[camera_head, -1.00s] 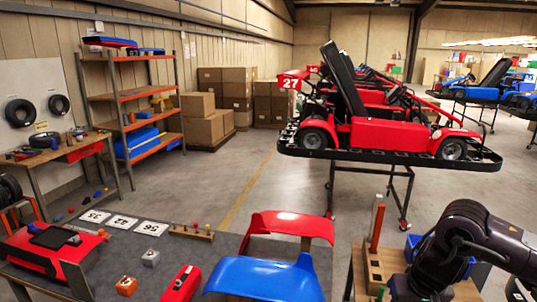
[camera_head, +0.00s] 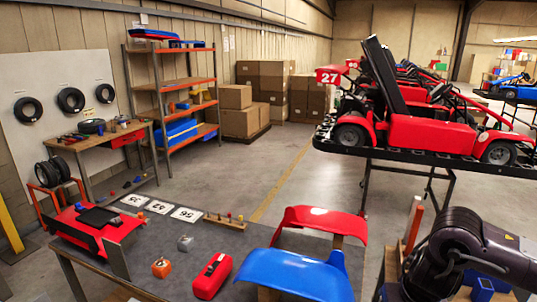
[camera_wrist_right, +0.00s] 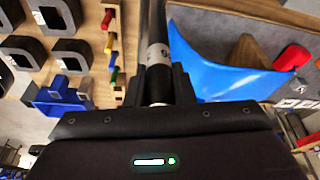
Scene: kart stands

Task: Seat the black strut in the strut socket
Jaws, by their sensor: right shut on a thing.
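My right gripper (camera_wrist_right: 157,88) is shut on a dark rod with a silver-grey band, which I take to be the black strut (camera_wrist_right: 157,58). The strut runs up between the fingers and out of the top of the right wrist view. In the head view my right arm fills the lower right, and its gripper and the strut cannot be made out. I cannot pick out the strut socket in either view. My left gripper is not in view.
A grey-topped table holds a blue seat-like panel (camera_head: 296,274), a red panel (camera_head: 322,222), a red box (camera_head: 212,276) and small blocks. An orange rod (camera_head: 414,230) stands upright beside my right arm. A red kart (camera_head: 440,132) sits on a raised stand behind.

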